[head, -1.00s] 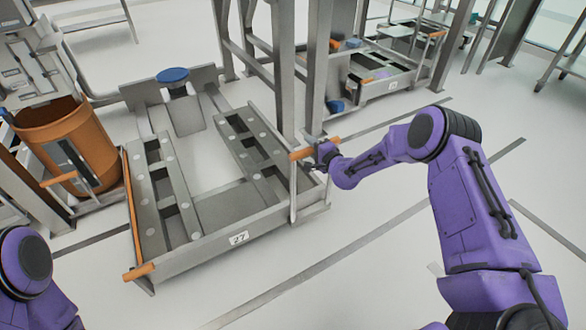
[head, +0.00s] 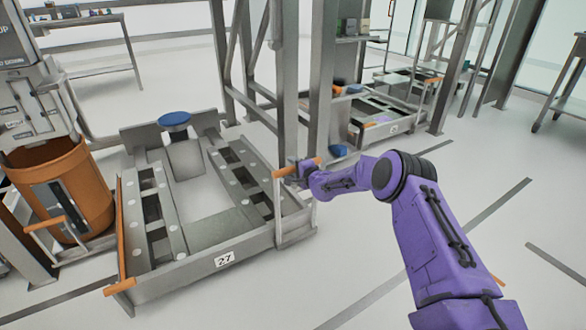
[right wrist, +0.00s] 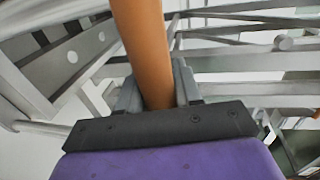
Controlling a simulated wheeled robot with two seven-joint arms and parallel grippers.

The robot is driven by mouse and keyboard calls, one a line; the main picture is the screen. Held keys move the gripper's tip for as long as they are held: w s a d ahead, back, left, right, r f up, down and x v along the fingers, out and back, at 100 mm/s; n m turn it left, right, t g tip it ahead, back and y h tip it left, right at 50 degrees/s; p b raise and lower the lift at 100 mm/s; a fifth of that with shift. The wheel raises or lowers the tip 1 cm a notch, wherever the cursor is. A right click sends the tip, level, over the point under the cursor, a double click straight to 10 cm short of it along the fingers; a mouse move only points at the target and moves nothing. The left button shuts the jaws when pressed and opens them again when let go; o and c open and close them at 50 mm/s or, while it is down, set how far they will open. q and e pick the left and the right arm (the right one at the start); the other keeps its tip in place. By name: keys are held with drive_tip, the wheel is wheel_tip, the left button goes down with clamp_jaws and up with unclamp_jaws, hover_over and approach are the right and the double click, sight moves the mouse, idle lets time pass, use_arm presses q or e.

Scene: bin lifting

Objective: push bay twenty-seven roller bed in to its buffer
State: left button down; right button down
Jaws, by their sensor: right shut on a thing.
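The bay twenty-seven roller bed (head: 158,281) is a low grey metal frame with two slotted side tracks and a "27" label on its near end. Orange handles stand at its near corners, the left handle (head: 119,287) and the right handle (head: 297,168). A blue round pad (head: 174,119), perhaps the buffer, is at the bed's far end; I cannot tell whether they touch. My right gripper (head: 301,171) is shut on the right handle. In the right wrist view the orange bar (right wrist: 146,60) runs between its fingers. My left gripper is out of view.
An orange bin (head: 75,185) stands close to the left of the bed. Grey rack posts (head: 284,75) rise behind its right side. Another bed (head: 385,120) lies farther back right. The floor at front right is clear, with dark lines.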

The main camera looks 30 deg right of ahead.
drive_tip(key=shift+d, duration=0.1)
drive_tip(key=c, duration=0.8)
unclamp_jaws()
drive_tip(key=shift+c, duration=0.2)
drive_tip(key=s+r+p, duration=0.2)
drive_tip(key=s+p, duration=0.2)
drive_tip(key=s, duration=0.6)
drive_tip(key=shift+a+p, duration=0.35)
drive_tip(key=shift+a, duration=0.05)
drive_tip(key=shift+s, duration=0.1)
drive_tip(key=shift+c, duration=0.4)
